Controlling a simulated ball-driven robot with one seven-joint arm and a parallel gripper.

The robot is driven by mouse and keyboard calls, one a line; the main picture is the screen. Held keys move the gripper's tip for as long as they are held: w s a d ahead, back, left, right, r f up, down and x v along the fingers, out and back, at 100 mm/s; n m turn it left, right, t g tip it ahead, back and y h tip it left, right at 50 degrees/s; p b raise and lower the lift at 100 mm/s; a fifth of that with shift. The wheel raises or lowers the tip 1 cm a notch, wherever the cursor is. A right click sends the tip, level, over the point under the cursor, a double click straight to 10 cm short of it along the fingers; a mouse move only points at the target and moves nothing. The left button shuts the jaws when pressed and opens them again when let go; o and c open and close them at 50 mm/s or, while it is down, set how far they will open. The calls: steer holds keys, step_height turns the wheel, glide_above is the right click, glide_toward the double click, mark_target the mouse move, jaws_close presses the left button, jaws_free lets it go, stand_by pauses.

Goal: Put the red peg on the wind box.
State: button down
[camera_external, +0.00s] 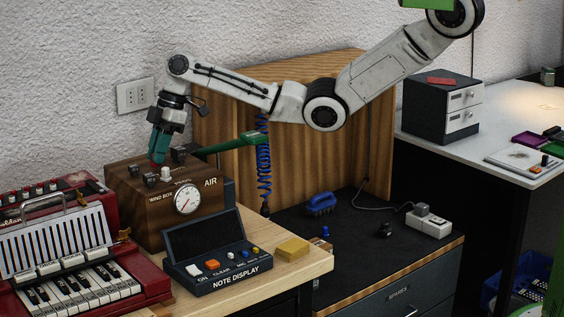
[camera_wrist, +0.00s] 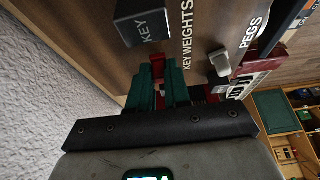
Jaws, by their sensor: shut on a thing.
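The wind box (camera_external: 130,205) is a brown wooden box with a round gauge and the word AIR on its front. My gripper (camera_external: 157,160) has teal fingers and points down at the back of its top. In the wrist view, my gripper (camera_wrist: 160,88) is shut on the red peg (camera_wrist: 158,66), whose red end shows between the fingertips. The peg is close over the wood beside the KEY WEIGHTS lettering. I cannot tell whether it touches the wood. The fingers hide most of the peg.
A black KEY block (camera_wrist: 142,27) and a pale knob (camera_wrist: 220,63) stand near the fingertips. A red keyboard instrument (camera_external: 150,279), the note display (camera_external: 225,277) and a yellow block (camera_external: 293,249) are nearby. A green bar (camera_external: 228,145) reaches toward the box.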

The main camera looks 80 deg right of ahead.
steer(key=shift+f, duration=0.25)
steer(key=shift+f, duration=0.15)
steer(key=c, duration=1.1)
jaws_free()
steer(key=v, duration=1.2)
steer(key=shift+r+b, duration=0.2)
steer(key=shift+b, duration=0.2)
